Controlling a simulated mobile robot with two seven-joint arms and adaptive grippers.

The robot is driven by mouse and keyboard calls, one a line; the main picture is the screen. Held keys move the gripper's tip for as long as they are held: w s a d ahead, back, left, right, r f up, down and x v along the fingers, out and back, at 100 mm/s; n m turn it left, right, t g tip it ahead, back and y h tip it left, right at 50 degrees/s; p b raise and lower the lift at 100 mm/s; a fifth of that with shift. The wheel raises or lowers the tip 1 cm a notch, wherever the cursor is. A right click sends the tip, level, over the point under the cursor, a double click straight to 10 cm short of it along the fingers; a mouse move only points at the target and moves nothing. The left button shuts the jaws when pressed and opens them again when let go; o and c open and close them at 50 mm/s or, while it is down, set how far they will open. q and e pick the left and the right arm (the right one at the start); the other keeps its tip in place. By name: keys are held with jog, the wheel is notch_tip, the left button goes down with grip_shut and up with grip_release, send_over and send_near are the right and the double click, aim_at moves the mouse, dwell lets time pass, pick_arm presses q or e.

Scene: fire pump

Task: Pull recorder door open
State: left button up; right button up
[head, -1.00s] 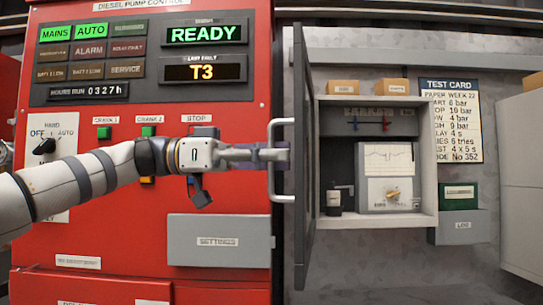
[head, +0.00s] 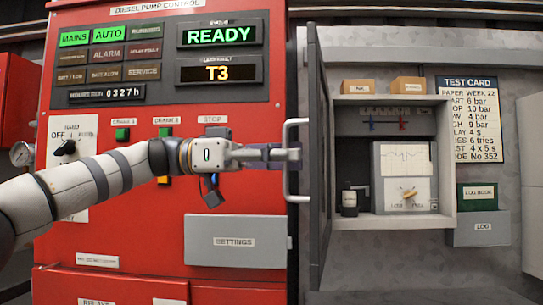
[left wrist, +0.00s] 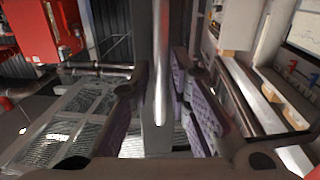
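The recorder door (head: 319,160) is a dark grey panel standing wide open, almost edge-on in the head view, at the left side of the recorder box (head: 447,170). Its pale D-shaped handle (head: 290,185) sticks out to the left. My left gripper (head: 284,153) is at the handle's middle height. In the left wrist view the handle's shiny bar (left wrist: 160,65) runs between the purple finger pads of the left gripper (left wrist: 158,110). Gaps show on both sides of the bar, so the fingers look open around it. My right gripper is not in view.
The red pump control panel (head: 140,215) stands behind my left arm. A test card (head: 470,115) and a log book holder (head: 482,230) are to the right.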

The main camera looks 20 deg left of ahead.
pick_arm(q)
jog(key=s+a, duration=0.2)
jog(key=a, duration=0.9)
jog(key=shift+a, duration=0.2)
